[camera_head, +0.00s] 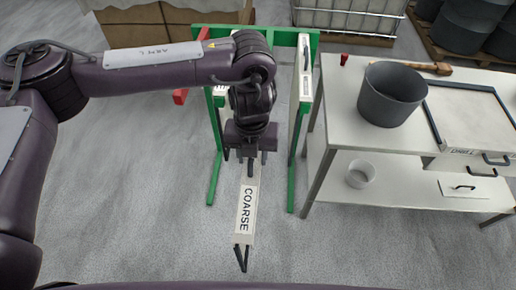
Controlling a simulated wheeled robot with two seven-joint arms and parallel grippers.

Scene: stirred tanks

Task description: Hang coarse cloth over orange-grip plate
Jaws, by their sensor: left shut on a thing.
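My left gripper (250,168) points downward in front of the green frame, near the middle of the view. It is shut on the coarse cloth (245,208), a narrow pale strip with the word COARSE on it. The cloth hangs below the fingers, with dark thin pieces at its lower end. I cannot make out an orange grip; my left arm covers much of the frame's top. My right gripper is not in view.
A white table (340,110) at the right holds a grey bucket (390,97). The floor in front is clear.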

